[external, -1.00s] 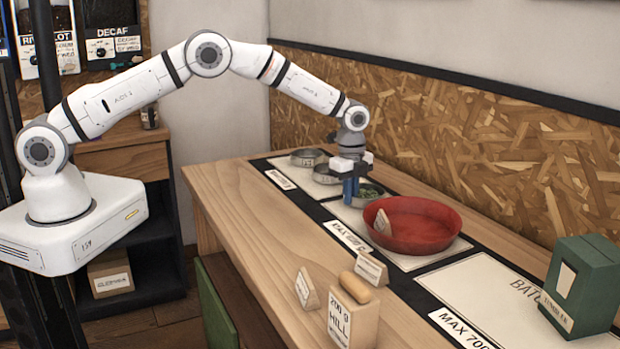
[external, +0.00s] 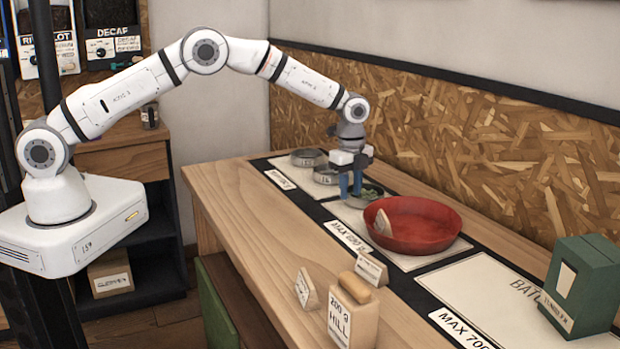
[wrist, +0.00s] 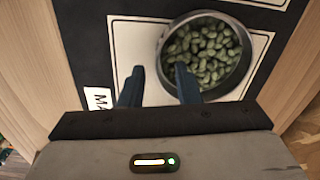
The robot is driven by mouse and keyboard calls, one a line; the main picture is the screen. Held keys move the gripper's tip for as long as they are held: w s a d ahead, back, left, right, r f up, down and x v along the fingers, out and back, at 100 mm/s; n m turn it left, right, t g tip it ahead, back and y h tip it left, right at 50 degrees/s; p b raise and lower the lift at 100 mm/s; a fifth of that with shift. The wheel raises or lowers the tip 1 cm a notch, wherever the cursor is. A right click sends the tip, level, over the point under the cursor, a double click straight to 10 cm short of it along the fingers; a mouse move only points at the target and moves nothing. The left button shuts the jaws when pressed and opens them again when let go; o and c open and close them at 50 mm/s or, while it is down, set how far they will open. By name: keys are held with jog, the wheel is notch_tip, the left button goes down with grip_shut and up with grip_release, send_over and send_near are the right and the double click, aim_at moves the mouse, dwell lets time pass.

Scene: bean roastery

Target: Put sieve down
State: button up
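The sieve, a round grey-rimmed vessel full of green beans, rests on a white panel of the dark mat in the wrist view (wrist: 243,75). In the external view the sieve (external: 376,192) is partly hidden behind my fingers, just beyond the red pan. My gripper (external: 350,192) points down at the sieve's near side with its two fingers apart. In the wrist view my gripper (wrist: 157,85) has its right finger overlapping the sieve's rim and its left finger over the bare white panel. I cannot tell whether the right finger touches the rim.
A wide red pan (external: 425,230) stands close to my gripper. Two grey round dishes (external: 308,153) sit behind it along the mat. Label blocks (external: 371,269), a wooden block (external: 353,310) and a green box (external: 583,285) stand nearer. The table's left strip is clear.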

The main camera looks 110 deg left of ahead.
notch_tip(320, 180, up, 10)
jog(key=b, duration=0.2)
jog(key=shift+r, duration=0.2)
jog(key=shift+s, duration=0.1)
jog(key=s+d+r+n, duration=0.1)
jog(key=s+d+r, duration=0.2)
jog(key=d+r, duration=0.35)
jog(key=s+d+r+n+t, duration=0.1)
jog(key=s+d+r, duration=0.2)
jog(key=d, duration=0.7)
jog(key=s+d+r+n, duration=0.1)
jog(key=s+d+r, duration=0.2)
jog(key=d+r, duration=0.35)
jog(key=s+d+f+n+t, duration=0.1)
jog(key=s+d+f+n, duration=0.1)
jog(key=s+d, duration=0.6)
jog(key=s+d+f+n+t, duration=0.1)
jog(key=s+d+f+n, duration=0.1)
jog(key=s+d, duration=0.7)
jog(key=s, duration=0.8)
jog(key=shift+f, duration=0.3)
jog(key=shift+d, duration=0.1)
